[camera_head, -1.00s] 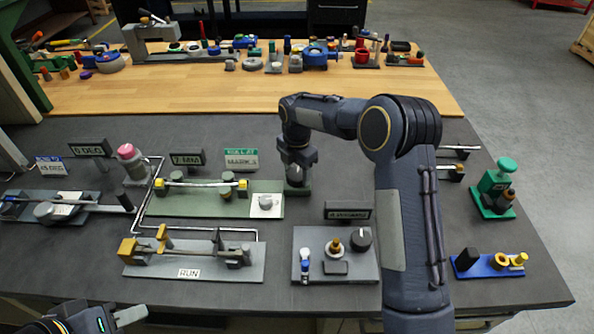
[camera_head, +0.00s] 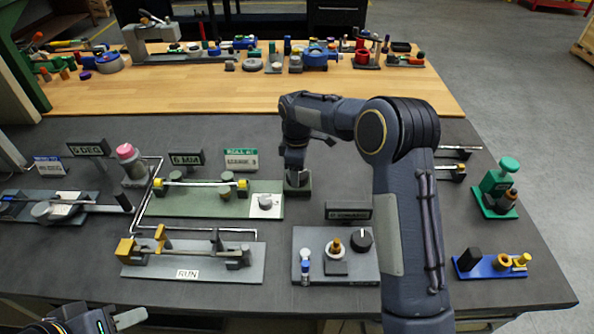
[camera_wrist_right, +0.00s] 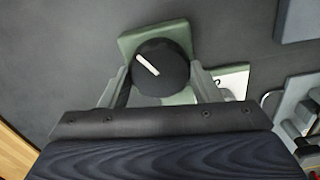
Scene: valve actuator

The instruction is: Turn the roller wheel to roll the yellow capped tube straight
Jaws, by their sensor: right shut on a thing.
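The yellow capped tube (camera_head: 200,183) lies lengthwise on the green roller fixture (camera_head: 175,205), with a yellow cap at each end. A sign behind it (camera_head: 187,159) appears to read 6 MM. The roller wheel is a black round knob (camera_wrist_right: 161,67) with a white mark, on a green base, in the right wrist view. My right gripper (camera_wrist_right: 163,80) is shut on this wheel, a finger at each side. In the head view this gripper (camera_head: 297,170) points down beside the fixture's right end and hides the wheel. My left gripper (camera_head: 115,322) is partly in view at the bottom left; its opening is unclear.
A grey RUN fixture (camera_head: 190,262) stands in front of the green one. A dial panel (camera_head: 335,265) is right of it, near my right arm. A green press (camera_head: 497,190) and a blue tray (camera_head: 490,265) stand at the right. A pink-topped post (camera_head: 130,160) is behind left.

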